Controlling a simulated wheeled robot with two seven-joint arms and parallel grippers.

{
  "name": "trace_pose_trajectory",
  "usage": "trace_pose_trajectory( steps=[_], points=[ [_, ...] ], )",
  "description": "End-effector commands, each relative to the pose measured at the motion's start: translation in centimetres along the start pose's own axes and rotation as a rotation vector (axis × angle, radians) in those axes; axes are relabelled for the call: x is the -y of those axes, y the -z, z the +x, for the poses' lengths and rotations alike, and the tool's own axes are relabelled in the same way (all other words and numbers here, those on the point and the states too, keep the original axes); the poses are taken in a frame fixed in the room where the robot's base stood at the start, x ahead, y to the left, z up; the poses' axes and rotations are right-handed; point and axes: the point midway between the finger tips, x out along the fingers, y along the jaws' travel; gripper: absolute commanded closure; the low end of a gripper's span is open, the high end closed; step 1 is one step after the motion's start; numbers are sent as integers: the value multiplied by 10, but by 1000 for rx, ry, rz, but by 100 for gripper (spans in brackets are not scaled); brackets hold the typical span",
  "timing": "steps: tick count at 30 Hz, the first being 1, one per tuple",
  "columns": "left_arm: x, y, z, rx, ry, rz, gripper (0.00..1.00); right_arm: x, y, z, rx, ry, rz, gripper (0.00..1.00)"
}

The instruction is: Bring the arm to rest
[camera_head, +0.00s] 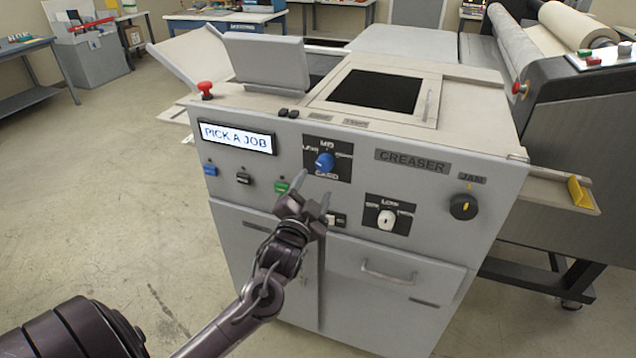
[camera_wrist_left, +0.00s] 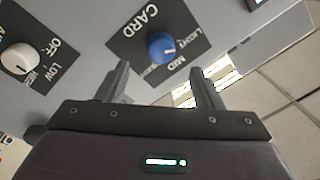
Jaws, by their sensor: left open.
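My left gripper (camera_head: 313,200) is open and empty, in front of the creaser's front panel, just below the blue knob (camera_head: 324,161). In the left wrist view my two fingers (camera_wrist_left: 160,90) stand apart with the blue knob (camera_wrist_left: 161,46) beyond them, not between them in a grip. The creaser (camera_head: 400,250) is a grey cabinet with a lit display (camera_head: 236,137) reading "PICK A JOB". The gripper hides part of the panel around the green button (camera_head: 281,187). My right gripper is not in view.
A white knob (camera_head: 387,219) and a black JAM knob (camera_head: 463,206) sit right of the gripper. A red button (camera_head: 205,88) stands on the cabinet's top left corner. A roller machine (camera_head: 580,110) stands at the right. The floor (camera_head: 110,200) at left is clear.

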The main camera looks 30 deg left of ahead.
Motion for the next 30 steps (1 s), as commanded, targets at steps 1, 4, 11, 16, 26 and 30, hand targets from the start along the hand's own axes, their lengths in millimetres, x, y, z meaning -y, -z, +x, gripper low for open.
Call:
trace_pose_trajectory(
  steps=[1, 4, 11, 16, 26, 30],
  points=[
    [0, 0, -4, 0, 0, -1, 39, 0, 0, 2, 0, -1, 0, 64],
    [0, 0, -6, 0, 0, 0, 39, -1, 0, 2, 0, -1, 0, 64],
    [1, 0, -6, 0, 0, -1, 39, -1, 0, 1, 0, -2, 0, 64],
    [0, 0, -6, 0, 0, -1, 39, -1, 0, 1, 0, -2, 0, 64],
    [-61, -64, -13, 120, -117, -16, 39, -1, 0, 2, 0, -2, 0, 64],
    [-133, -138, -40, 265, -256, -44, 39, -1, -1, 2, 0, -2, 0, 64]
  ],
)
